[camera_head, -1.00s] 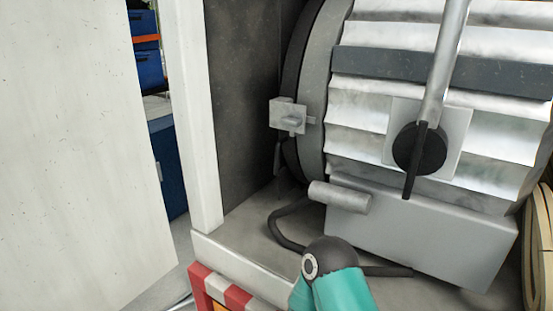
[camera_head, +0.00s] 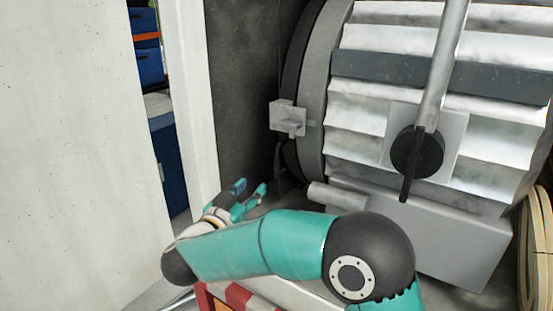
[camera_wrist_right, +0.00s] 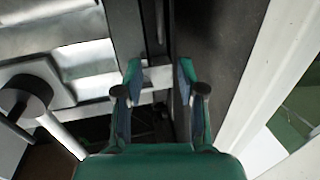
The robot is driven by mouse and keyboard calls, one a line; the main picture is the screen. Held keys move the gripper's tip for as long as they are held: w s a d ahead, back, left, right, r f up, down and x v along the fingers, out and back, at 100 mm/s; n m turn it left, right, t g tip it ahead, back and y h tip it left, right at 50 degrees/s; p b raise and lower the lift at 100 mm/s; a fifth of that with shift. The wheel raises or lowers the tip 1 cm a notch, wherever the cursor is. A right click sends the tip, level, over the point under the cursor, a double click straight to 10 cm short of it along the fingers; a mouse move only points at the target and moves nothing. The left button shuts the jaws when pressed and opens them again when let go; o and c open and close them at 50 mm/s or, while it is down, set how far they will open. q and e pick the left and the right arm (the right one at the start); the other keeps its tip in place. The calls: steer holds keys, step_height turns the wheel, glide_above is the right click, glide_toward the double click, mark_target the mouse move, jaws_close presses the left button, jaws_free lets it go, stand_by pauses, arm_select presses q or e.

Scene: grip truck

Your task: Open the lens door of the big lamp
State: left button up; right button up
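The big lamp (camera_head: 430,120) is a ribbed silver drum lying on its side on a grey base. A dark and grey ring (camera_head: 311,90) forms its left end, where the lens door appears to be. A small pale metal latch (camera_head: 288,118) sticks out from this ring. My right gripper (camera_head: 251,190) is below and left of the latch, apart from it in the head view. In the right wrist view the gripper (camera_wrist_right: 160,72) has its fingers spread and empty, with a pale bar beyond them. The lens face is hidden. My left gripper is out of view.
A white panel (camera_head: 75,140) fills the left side, and a white post (camera_head: 190,100) stands beside a dark wall (camera_head: 243,90). A lever with a black knob (camera_head: 417,150) is on the lamp's side. A coiled hose (camera_head: 538,245) lies at right.

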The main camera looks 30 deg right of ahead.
mark_target(276, 161)
steer(key=p+x, duration=0.4)
steer(key=x, duration=1.2)
steer(key=shift+w+d+f, duration=0.1)
steer(key=shift+d, duration=0.2)
jaws_close()
